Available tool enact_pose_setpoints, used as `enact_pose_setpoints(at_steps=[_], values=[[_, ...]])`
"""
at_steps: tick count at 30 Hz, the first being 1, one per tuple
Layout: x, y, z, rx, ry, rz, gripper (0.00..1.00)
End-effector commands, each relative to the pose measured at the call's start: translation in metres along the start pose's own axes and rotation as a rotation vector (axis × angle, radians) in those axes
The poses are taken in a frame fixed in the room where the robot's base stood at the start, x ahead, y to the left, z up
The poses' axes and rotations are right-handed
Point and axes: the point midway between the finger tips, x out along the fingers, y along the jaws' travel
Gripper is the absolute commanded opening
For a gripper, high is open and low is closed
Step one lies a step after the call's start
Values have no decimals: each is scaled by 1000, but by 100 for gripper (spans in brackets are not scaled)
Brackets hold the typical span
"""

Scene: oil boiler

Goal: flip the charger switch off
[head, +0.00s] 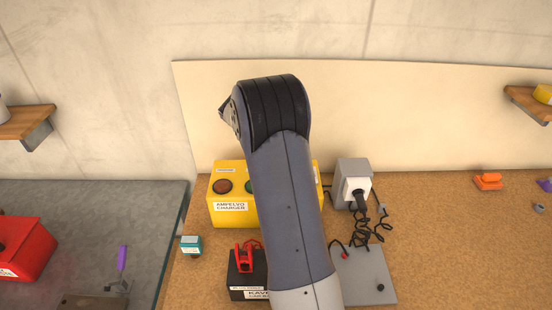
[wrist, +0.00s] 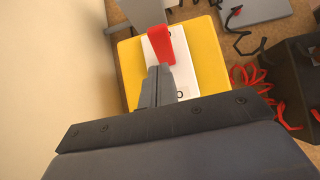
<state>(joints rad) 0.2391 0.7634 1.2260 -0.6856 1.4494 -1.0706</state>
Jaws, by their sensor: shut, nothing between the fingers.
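The yellow charger (head: 238,219) stands on the workbench against the back board, with a red lamp (head: 224,186) and a green lamp on its face. My arm covers its right part in the head view. In the wrist view the charger (wrist: 207,62) shows from above, with a white plate (wrist: 152,56) bearing a red switch lever (wrist: 160,44). My gripper (wrist: 160,70) is shut and empty, its fingertips over the white plate right at the lever's near end. I cannot tell whether they touch it. The gripper is hidden in the head view.
A black battery (head: 240,284) with red clamp stands in front of the charger; red coiled cable (wrist: 252,85) lies beside it. A grey socket box (head: 352,168) with a plug and black cable is to the right, behind a grey plate (head: 372,275). A teal block (head: 191,245) sits left.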

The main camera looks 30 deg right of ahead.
Motion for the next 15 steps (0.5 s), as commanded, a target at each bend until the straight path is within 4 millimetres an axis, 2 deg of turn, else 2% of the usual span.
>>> enact_pose_setpoints(at_steps=[15], values=[[-12, 0, 10, 1, -2, 0, 0]])
